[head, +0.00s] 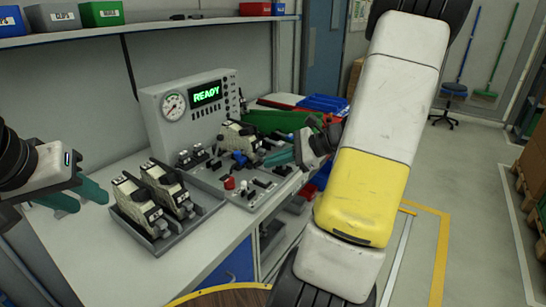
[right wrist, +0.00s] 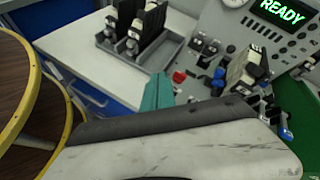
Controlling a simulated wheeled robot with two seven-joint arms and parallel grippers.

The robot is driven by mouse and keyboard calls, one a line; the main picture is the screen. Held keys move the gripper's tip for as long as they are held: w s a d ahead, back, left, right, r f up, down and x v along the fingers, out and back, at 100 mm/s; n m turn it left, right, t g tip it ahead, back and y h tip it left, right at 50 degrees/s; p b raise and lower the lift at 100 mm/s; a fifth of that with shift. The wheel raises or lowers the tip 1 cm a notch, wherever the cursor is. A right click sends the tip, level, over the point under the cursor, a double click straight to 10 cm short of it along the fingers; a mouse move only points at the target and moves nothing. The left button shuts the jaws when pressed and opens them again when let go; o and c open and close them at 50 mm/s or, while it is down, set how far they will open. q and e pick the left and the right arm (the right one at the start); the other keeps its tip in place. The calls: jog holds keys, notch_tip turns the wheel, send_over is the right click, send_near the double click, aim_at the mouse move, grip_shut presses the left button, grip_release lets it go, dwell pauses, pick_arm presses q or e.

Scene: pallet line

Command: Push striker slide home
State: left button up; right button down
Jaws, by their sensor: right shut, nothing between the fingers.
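A cream and black striker unit (head: 238,135) sits in the grey fixture (head: 208,179) in front of the test panel; it also shows in the right wrist view (right wrist: 244,72). A blue part (head: 240,158) shows at its near side. I cannot tell which part is the slide or how far in it sits. My right gripper (head: 270,159) is shut and empty, its teal fingers pointing left near the unit's right side; contact is unclear. Its teal fingers also show in the right wrist view (right wrist: 157,93). My left gripper (head: 80,196) is open and empty, left of the fixture.
The test panel (head: 158,114) has a gauge and a green READY display (head: 206,96). A red button (head: 229,183) is on the fixture. Two similar units stand in a grey tray (head: 158,242) at the front. Green and blue bins (head: 325,103) lie to the right. The left bench top is clear.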

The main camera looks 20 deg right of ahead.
jog(key=d+f+m+t+h, duration=0.1)
jog(key=d+f+m+t, duration=0.1)
jog(key=d, duration=0.4)
jog(key=d+f+m+t+h, duration=0.1)
jog(key=d+f+m+t, duration=0.2)
jog(key=d+m, duration=0.3)
jog(key=w+d+f+m+t+h, duration=0.1)
jog(key=d+f+m+t, duration=0.1)
jog(key=d, duration=0.5)
notch_tip(320, 180, down, 2)
jog(key=shift+f+m+h, duration=0.15)
jog(key=shift+m+h, duration=0.25)
jog(key=shift+m, duration=0.5)
jog(key=shift+d, duration=0.1)
jog(key=x, duration=1.4)
jog(key=shift+w+r, duration=0.15)
jog(key=shift+r, duration=0.1)
jog(key=shift+w+a, duration=0.55)
jog(key=shift+w, duration=0.2)
jog(key=shift+w+a, duration=0.5)
jog(key=shift+w, duration=0.3)
jog(key=shift+w+a, duration=0.55)
jog(key=shift+w, duration=0.2)
